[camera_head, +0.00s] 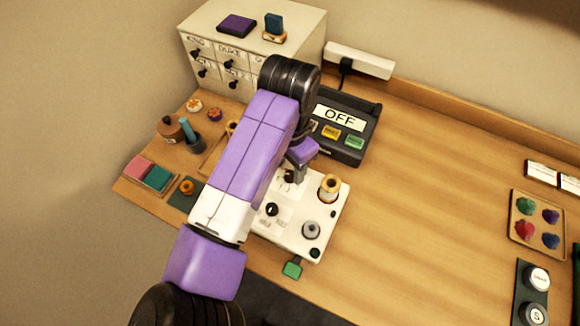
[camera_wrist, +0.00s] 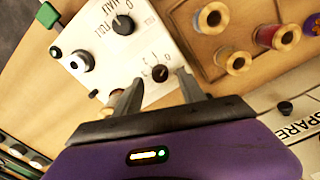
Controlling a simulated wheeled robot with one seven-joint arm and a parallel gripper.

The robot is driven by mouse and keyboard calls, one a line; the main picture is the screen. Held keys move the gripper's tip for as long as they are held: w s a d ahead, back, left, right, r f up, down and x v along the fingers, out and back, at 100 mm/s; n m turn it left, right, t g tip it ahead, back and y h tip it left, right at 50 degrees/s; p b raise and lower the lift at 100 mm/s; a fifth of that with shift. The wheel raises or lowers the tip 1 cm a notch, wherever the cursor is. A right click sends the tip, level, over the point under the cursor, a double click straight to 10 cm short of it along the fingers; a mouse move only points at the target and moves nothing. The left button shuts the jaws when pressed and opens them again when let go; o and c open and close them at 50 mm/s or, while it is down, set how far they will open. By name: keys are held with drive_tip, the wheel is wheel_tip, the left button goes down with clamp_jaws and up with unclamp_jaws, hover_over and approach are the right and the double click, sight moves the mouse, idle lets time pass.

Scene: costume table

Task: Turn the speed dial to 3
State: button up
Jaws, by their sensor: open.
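The white machine panel (camera_head: 322,216) lies at the front of the table, partly hidden by my arm. In the wrist view, a small dark dial (camera_wrist: 160,73) with numerals around it sits on the white panel (camera_wrist: 140,55). I cannot read its setting for sure. Another black dial (camera_wrist: 122,25), marked 0, HALF and FULL, is further along the panel; a black knob also shows in the head view (camera_head: 271,209). My gripper (camera_wrist: 160,80) is open, its fingertips on either side of the numbered dial; contact is unclear. In the head view my gripper (camera_head: 298,172) is over the panel's back part.
A tan spool (camera_head: 329,187) and a grey knob (camera_head: 311,230) stand on the panel close to my gripper. A black box (camera_head: 365,132) with an OFF display (camera_head: 340,117) is behind. Thread spools (camera_wrist: 232,60) lie beside the panel. The table's right middle (camera_head: 430,190) is clear.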

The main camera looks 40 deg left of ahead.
sight(290, 176)
drive_tip(key=shift+f, duration=1.25)
clamp_jaws()
